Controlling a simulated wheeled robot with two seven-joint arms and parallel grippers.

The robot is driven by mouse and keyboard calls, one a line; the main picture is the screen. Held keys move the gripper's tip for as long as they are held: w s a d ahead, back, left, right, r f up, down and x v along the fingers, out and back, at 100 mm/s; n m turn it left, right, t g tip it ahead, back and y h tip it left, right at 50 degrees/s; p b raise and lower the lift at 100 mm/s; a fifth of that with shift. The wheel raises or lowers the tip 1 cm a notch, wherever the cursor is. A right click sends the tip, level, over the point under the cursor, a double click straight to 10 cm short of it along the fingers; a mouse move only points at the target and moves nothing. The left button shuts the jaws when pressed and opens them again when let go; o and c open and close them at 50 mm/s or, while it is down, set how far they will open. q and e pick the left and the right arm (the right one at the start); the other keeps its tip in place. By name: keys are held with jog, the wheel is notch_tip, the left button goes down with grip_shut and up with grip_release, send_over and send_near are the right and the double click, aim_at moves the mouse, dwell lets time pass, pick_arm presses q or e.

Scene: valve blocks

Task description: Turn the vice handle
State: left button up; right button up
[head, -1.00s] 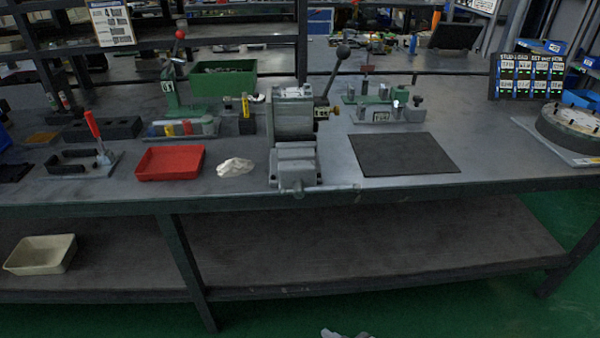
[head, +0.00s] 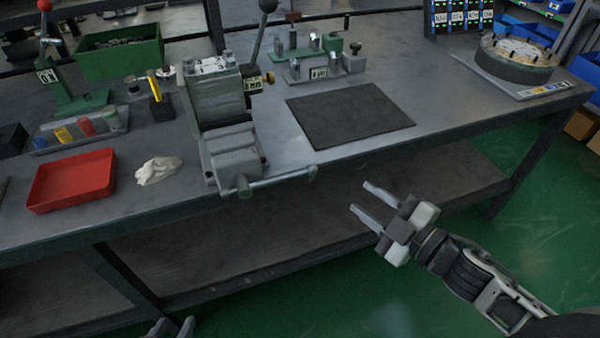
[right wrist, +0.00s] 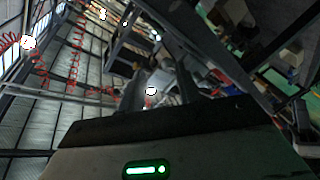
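The grey vice (head: 232,148) stands at the front edge of the bench, left of centre in the head view. Its handle (head: 282,178) is a thin bar that sticks out to the right from the screw at the vice's front, with a knob at its right end. My right gripper (head: 361,199) is open and empty, in front of the bench, to the right of and below the handle's end, not touching it. My left gripper (head: 172,327) shows only its fingertips at the bottom edge; they are apart with nothing visible between them. I cannot make out the vice in the right wrist view.
A red tray (head: 72,180) and a white cloth (head: 158,170) lie left of the vice. A dark mat (head: 350,115) lies right of it. A lever with a dark ball knob (head: 267,6) rises behind the vice. The bench's front edge and lower shelf (head: 240,240) are near my right gripper.

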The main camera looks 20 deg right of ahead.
aim_at(298, 176)
jog(key=w+a+n+g+y, duration=0.1)
jog(key=w+a+n, duration=0.2)
jog(key=n, duration=0.1)
jog(key=w+a+n+g+y+p, duration=0.1)
jog(key=w+a+n+g+y, duration=0.1)
jog(key=w+a+n, duration=0.1)
jog(key=w+a+r+n+g+y, duration=0.1)
jog(key=w+a+n+y, duration=0.1)
jog(key=w+a+n, duration=0.2)
jog(key=shift+a+n+g+p, duration=0.3)
jog(key=shift+a+g, duration=0.1)
jog(key=shift+a, duration=0.3)
grip_shut()
